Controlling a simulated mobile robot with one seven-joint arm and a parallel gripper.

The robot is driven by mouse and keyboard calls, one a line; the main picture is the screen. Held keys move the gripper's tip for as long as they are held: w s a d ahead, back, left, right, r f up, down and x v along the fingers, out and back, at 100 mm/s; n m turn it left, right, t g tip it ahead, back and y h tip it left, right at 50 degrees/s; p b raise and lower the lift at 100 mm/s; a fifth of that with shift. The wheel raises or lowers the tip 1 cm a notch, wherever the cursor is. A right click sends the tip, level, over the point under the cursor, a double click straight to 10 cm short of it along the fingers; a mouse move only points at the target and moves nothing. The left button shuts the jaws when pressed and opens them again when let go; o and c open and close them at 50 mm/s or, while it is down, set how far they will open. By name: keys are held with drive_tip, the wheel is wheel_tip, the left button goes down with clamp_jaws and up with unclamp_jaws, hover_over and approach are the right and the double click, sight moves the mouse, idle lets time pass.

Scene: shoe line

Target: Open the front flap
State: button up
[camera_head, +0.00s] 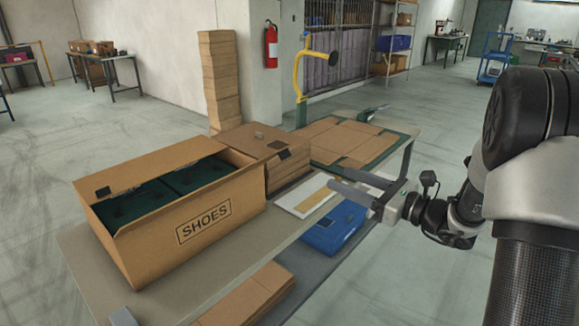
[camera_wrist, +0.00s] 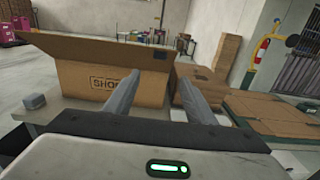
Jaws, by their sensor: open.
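A brown cardboard box marked SHOES (camera_head: 205,222) stands on the table at the left, holding dark green contents (camera_head: 165,188). Its long front side bears the label. In the wrist view the box (camera_wrist: 120,85) stands ahead, with a long flap (camera_wrist: 95,47) along its top edge. My gripper (camera_head: 350,190) is right of the box, above the table's right part, apart from the box. Its two fingers are spread and empty, and they also show in the wrist view (camera_wrist: 160,92).
A closed brown carton (camera_head: 262,150) stands right behind the box, with flat cardboard (camera_head: 350,142) on a green surface beyond. A blue case (camera_head: 333,228) and a white tray (camera_head: 305,196) lie near my gripper.

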sight(286, 155)
drive_tip(key=b+x, duration=0.2)
drive_tip(key=x, duration=1.5)
drive_tip(key=shift+w+a+r, duration=0.1)
